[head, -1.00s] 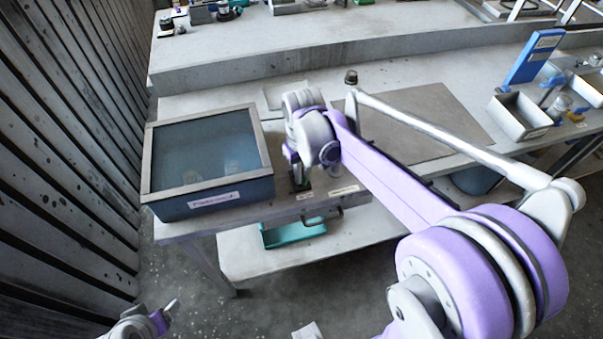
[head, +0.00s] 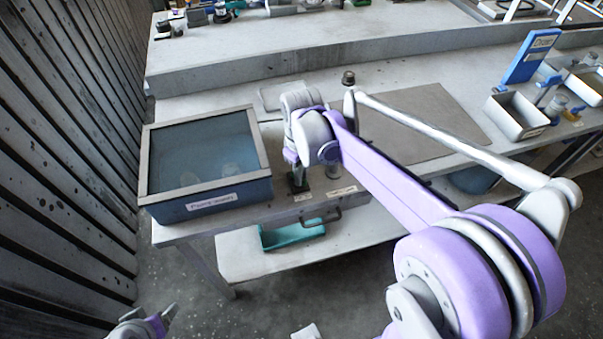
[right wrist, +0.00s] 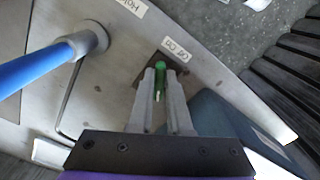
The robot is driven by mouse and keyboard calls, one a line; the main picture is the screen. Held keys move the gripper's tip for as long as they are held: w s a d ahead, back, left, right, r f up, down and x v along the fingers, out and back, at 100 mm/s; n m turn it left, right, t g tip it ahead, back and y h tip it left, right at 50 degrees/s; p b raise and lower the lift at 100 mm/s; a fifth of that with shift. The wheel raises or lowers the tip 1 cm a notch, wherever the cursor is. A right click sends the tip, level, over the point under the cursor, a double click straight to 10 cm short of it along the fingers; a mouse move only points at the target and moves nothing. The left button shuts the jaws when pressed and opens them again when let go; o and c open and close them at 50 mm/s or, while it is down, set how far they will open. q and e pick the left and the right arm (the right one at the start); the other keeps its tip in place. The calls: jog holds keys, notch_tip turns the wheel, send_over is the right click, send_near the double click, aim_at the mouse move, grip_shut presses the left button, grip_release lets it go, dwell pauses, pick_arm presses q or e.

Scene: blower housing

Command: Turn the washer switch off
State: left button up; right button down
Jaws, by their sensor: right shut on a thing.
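The washer (head: 206,160) is a blue box with a grey-framed lid and a front label, at the left of the bench. Its switch, with a green lever (right wrist: 160,77) on a dark base, is beside it at the bench's front edge. The switch base also shows in the head view (head: 298,187). My right gripper (right wrist: 161,90) is shut on the green lever, with a finger on each side. In the head view the right gripper (head: 297,173) points down there, and my wrist hides most of the lever. My left gripper (head: 168,314) is low at the left, away from the bench.
A blue-handled tool in a round holder (right wrist: 92,38) stands close to my right gripper. A drawer handle (head: 322,217) is on the bench front. A teal tray (head: 291,233) sits on the lower shelf. A grey mat (head: 430,115) lies on the bench.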

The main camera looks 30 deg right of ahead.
jog(key=c, duration=0.9)
grip_release()
jog(key=shift+o, duration=0.2)
notch_tip(320, 180, up, 11)
jog(key=shift+p, duration=0.4)
jog(key=shift+f, duration=0.1)
jog(key=s+a+f+m+t, duration=0.3)
jog(key=s+a+f+t, duration=0.2)
jog(key=s+f, duration=0.6)
jog(key=s+a, duration=0.2)
jog(key=s, duration=0.1)
jog(key=shift+s+f, duration=0.2)
jog(key=shift+f, duration=0.1)
